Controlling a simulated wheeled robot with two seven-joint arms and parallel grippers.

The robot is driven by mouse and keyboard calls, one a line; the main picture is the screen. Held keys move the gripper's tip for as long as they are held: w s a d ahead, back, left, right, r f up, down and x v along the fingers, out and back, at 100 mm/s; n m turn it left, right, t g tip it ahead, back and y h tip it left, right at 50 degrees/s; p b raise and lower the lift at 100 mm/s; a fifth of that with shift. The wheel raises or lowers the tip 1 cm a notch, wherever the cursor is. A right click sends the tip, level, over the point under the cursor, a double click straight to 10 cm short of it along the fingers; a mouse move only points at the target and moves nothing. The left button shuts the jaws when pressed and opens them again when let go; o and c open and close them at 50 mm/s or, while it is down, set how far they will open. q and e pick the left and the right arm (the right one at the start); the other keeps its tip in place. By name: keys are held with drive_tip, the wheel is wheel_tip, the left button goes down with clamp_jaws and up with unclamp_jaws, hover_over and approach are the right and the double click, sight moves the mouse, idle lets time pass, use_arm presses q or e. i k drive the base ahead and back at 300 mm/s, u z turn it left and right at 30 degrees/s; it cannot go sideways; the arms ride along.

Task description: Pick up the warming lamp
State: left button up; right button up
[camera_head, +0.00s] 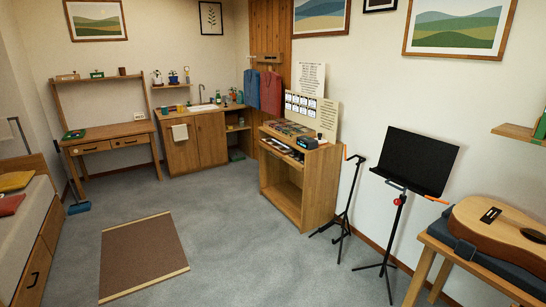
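I cannot make out a warming lamp in the head view; many items are too small to tell. A wooden cabinet (312,185) against the right wall bears a small dark device (306,143) and flat colourful items (287,128). A counter with a sink (202,108) at the back holds several small items. A wooden desk (122,130) stands at the back left with a green item on it. Neither of my grippers shows in this view.
A brown mat (142,257) lies on the grey floor. A black music stand (414,160), a slim floor stand (347,205) and a bench (465,262) with a guitar (500,226) line the right. A bed (28,232) is at left. The middle floor is clear.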

sight(321, 141)
drive_tip(key=z, duration=0.1)
drive_tip(key=i, duration=2.5)
drive_tip(key=z, duration=0.9)
drive_tip(key=i, duration=1.2)
drive_tip(key=z, duration=0.4)
